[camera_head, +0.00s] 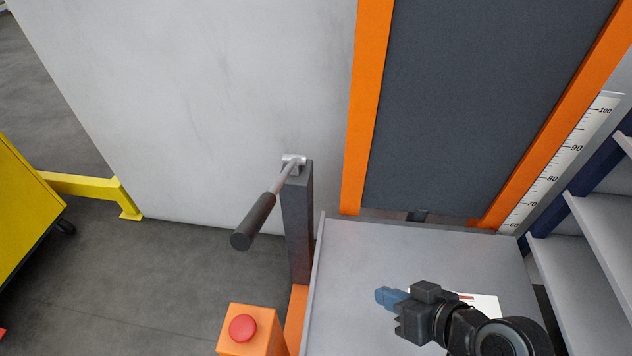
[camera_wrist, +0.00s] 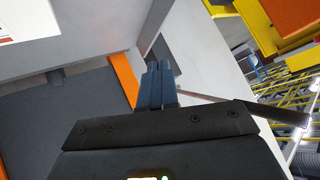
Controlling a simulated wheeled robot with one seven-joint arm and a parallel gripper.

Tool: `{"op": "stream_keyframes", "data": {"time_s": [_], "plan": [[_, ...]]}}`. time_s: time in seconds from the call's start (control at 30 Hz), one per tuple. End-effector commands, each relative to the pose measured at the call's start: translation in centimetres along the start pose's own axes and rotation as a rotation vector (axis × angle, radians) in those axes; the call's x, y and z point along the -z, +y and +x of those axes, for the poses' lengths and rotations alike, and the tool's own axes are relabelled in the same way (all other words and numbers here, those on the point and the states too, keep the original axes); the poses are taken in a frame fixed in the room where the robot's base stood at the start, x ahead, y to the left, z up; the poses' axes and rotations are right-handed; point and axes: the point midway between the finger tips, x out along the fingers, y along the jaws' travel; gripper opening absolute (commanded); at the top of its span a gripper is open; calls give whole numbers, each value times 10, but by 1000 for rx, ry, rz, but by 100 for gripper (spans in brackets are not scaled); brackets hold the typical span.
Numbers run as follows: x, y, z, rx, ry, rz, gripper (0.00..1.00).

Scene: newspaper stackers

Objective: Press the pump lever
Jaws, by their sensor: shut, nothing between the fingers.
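The pump lever (camera_head: 255,219) has a dark cylindrical grip on a thin metal rod. The rod joins a silver pivot at the top of a dark grey post (camera_head: 297,225), and the grip points toward the lower left. My gripper (camera_head: 380,297) is shut and empty, its blue fingers pointing left above the grey platform. It is to the right of and apart from the lever. In the wrist view the shut blue fingers (camera_wrist: 158,85) show in the middle. A rod with a dark end (camera_wrist: 275,113) at the right looks like the lever, partly hidden behind my gripper body.
A red button on an orange box (camera_head: 243,328) stands below the lever. The grey platform (camera_head: 400,245) has a raised left edge and a white paper (camera_head: 482,304). Orange-edged frame, ruler (camera_head: 560,168) and shelves stand right. A yellow barrier (camera_head: 85,188) is left; floor near the grip is open.

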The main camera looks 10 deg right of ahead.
Motion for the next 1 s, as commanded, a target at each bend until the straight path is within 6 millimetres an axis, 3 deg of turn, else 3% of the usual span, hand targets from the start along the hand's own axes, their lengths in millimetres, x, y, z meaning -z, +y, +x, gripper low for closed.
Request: {"op": "stream_keyframes", "data": {"time_s": [0.03, 0.2, 0.43, 0.8, 1.0], "plan": [[19, -4, 4, 36, -10, -8, 0], [65, -22, 17, 171, -66, -45, 0], [132, -52, 17, 369, -130, -133, 0], [238, -96, -22, 681, -200, -356, 0], [266, -108, -41, 773, -219, -443, 0]]}}
